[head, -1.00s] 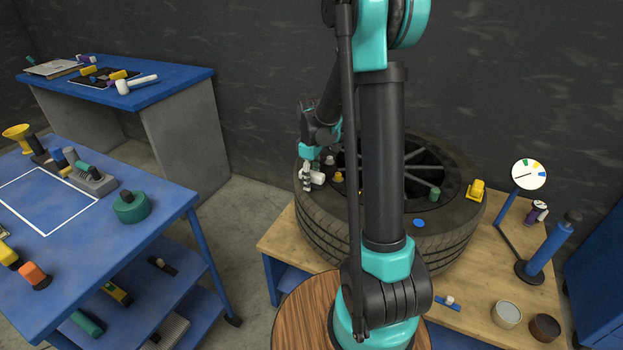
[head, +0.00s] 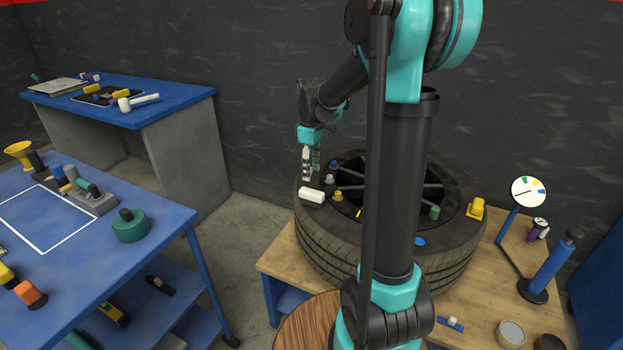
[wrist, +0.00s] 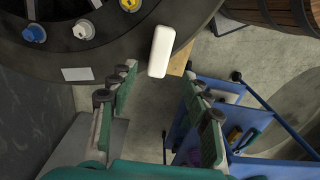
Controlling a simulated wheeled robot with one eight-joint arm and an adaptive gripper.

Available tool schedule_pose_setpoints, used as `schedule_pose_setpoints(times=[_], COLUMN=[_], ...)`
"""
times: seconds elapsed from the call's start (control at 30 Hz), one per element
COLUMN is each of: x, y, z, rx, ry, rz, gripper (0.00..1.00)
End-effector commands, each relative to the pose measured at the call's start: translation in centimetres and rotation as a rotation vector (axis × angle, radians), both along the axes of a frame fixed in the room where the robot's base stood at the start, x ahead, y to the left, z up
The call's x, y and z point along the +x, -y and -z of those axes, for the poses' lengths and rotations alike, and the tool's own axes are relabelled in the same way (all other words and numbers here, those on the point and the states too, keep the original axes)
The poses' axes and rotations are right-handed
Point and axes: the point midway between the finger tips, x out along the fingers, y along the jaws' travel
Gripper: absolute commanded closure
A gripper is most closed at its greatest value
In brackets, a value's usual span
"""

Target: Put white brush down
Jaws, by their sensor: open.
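The white brush (head: 311,196) shows as a plain white block with rounded edges. It lies on the upper sidewall of the big black tyre (head: 345,255), near the tyre's left outer edge. In the wrist view the white brush (wrist: 161,50) lies just beyond the fingertips, across the tyre's rim. My gripper (head: 307,172) is above the tyre, just above the brush, pointing down. In the wrist view my gripper (wrist: 160,72) has its green-padded fingers wide apart with nothing between them. The underside of the brush is hidden.
Small coloured caps, including a yellow one (head: 338,196) and a blue one (head: 334,165), stand on the tyre near the brush. A wooden-topped table (head: 275,262) carries the tyre. A blue cart (head: 175,222) with tools stands left, with open floor between.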

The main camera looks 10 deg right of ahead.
Motion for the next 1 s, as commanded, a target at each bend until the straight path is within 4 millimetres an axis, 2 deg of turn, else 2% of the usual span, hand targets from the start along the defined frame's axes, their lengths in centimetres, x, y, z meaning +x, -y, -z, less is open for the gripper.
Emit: schedule_pose_setpoints(times=[0.13,0.23,0.5,0.7,0.83,1.0], x=[-0.9,-3.2,-13.3,-19.4,-21.4,-22.2], y=[0.3,0.8,3.0,3.8,4.1,4.2], z=[-0.4,0.2,4.1,7.3,8.5,9.0], rx=[0.001,0.007,0.067,0.135,0.165,0.178], ry=[0.013,0.048,0.207,0.299,0.331,0.343], rz=[0.035,0.124,0.544,0.805,0.899,0.937], gripper=[0.52,0.52,0.52,0.52,0.52,0.52])
